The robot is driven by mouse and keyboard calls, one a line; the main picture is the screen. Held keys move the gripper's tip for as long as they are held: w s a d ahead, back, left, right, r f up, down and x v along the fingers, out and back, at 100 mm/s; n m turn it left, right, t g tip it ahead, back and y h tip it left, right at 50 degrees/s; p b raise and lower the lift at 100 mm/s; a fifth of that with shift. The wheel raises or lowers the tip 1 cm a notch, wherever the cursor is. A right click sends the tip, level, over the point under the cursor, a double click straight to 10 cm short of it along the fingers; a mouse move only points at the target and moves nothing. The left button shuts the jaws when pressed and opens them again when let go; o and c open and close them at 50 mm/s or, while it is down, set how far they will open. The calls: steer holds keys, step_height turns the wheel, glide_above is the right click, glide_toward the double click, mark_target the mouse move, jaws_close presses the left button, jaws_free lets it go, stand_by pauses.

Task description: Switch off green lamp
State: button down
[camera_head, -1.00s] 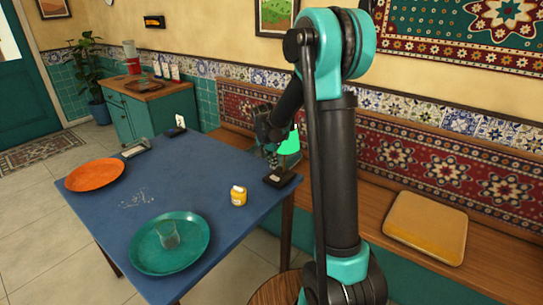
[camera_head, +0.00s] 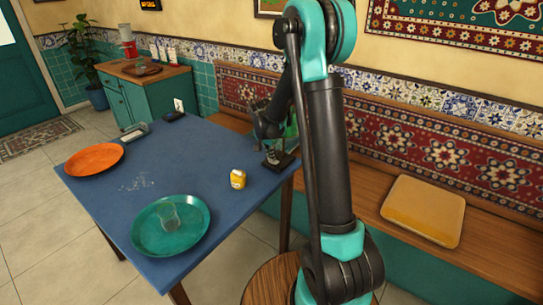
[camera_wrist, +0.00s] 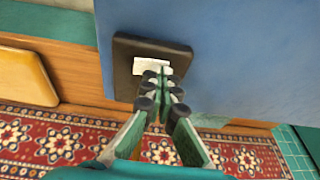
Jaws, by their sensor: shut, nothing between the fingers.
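A green lamp (camera_head: 291,134) shows partly behind my arm at the table's far right corner, its shade a dull green. Most of it is hidden. A dark square switch box (camera_head: 284,161) with a white rocker lies on that corner of the table. My gripper (camera_head: 273,150) is shut and empty, pointing down at this box. In the wrist view the fingertips (camera_wrist: 161,84) overlap the lower edge of the white rocker (camera_wrist: 150,66) on the dark box (camera_wrist: 125,62). I cannot tell whether they touch it.
The blue table (camera_head: 180,165) holds an orange plate (camera_head: 95,160), a teal plate (camera_head: 150,238) with a glass, and a small yellow jar (camera_head: 238,179) near the switch box. A wooden bench with a yellow cushion (camera_head: 424,210) runs along the wall.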

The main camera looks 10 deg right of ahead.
steer(key=shift+s, duration=0.1)
steer(key=shift+s+d+r, duration=0.15)
steer(key=shift+s+d, duration=0.35)
steer(key=shift+d, duration=0.05)
steer(key=shift+r, duration=0.45)
steer(key=a+r, duration=0.3)
steer(key=r, duration=0.9)
steer(key=shift+s+a+r, duration=0.15)
steer(key=shift+a+r, duration=0.1)
steer(key=shift+a, duration=0.1)
